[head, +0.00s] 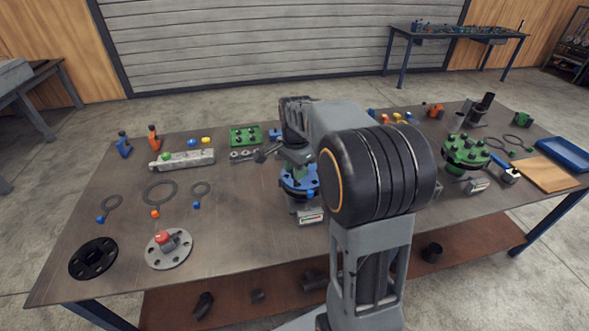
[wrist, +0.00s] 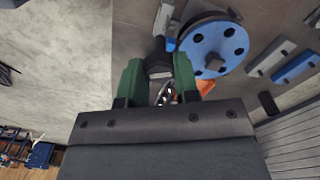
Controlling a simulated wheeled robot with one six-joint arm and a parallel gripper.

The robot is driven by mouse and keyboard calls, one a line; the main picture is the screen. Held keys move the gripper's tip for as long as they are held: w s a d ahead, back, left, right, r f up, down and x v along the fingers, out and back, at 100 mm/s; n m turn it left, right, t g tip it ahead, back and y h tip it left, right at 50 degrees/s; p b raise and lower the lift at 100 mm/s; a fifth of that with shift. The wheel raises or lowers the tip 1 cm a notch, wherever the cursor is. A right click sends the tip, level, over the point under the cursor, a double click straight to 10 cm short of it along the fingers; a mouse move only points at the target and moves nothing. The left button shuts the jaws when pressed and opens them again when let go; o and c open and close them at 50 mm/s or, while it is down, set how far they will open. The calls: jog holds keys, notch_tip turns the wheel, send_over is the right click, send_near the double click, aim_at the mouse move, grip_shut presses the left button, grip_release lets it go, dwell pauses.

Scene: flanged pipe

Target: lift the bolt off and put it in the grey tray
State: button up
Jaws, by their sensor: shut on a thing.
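My gripper (wrist: 157,75) has green fingers shut on a dark bolt (wrist: 160,62), whose head shows between the fingertips. The blue flange (wrist: 214,44) is beside it in the wrist view, with dark holes and a dark stub near its lower rim. The bolt appears apart from the flange, but its lower end is hidden. In the head view the blue flange (head: 297,183) stands mid-table, with my gripper (head: 300,166) just above it, partly hidden by my arm. I cannot tell for sure which thing is the grey tray.
A long grey block (head: 182,159), a green holder (head: 245,136) and loose gaskets lie at the left. A grey flange (head: 169,249) and a black flange (head: 94,259) lie front left. A green flange (head: 466,152) and a blue tray (head: 566,153) are right.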

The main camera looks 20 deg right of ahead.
jog(key=shift+r, duration=0.15)
jog(key=shift+r+p, duration=2)
jog(key=shift+r, duration=0.4)
